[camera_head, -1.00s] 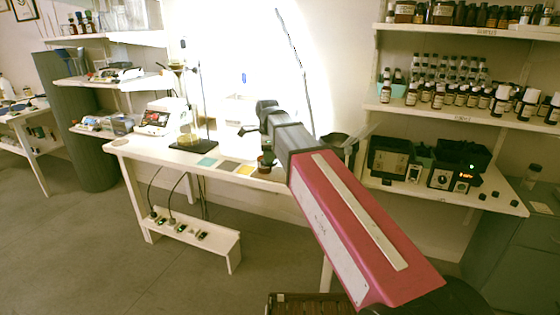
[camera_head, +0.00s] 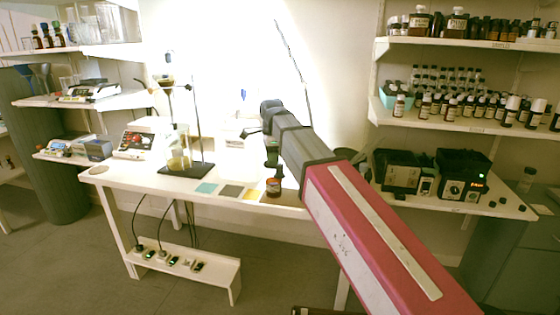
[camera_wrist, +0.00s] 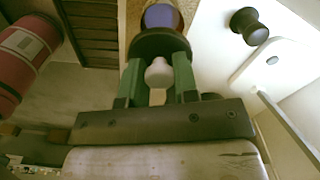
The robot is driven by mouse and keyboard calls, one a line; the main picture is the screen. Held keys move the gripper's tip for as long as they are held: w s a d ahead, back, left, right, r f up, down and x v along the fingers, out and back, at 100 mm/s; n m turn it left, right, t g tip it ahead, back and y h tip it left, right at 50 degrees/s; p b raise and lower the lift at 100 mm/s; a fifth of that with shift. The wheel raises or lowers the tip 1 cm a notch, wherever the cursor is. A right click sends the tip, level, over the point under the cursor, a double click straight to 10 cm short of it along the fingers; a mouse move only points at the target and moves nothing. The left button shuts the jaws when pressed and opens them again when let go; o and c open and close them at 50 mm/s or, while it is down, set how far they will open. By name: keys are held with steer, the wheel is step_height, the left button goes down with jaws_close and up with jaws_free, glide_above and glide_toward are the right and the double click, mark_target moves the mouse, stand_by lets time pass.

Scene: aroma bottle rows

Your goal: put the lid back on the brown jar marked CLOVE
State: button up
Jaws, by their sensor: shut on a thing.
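My gripper (camera_head: 272,158) is over the front of the white bench in the head view, pointing down, with green fingers. In the wrist view my gripper (camera_wrist: 158,70) is shut on a pale round knob (camera_wrist: 158,74) between the fingers, with a dark disc, seemingly the lid (camera_wrist: 160,42), just beyond it. A small brown jar with an orange-red band (camera_head: 273,187) stands on the bench just below my gripper. Its marking is too small to read. Whether the lid touches the jar I cannot tell; the lid hides part of the view beyond it.
Teal, grey and yellow squares (camera_head: 206,188) lie left of the jar on the bench (camera_head: 130,178). A stand with a glass vessel (camera_head: 179,150) is further left. Shelves of bottles (camera_head: 445,105) and black devices (camera_head: 462,176) stand at right.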

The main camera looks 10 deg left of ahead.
steer(key=shift+w+d+f, duration=0.1)
steer(key=shift+w+f, duration=0.05)
steer(key=shift+w, duration=0.05)
steer(key=shift+f, duration=3)
steer(key=shift+f, duration=0.15)
steer(key=o, duration=1.4)
steer(key=shift+o, duration=0.2)
steer(key=shift+r, duration=3.5)
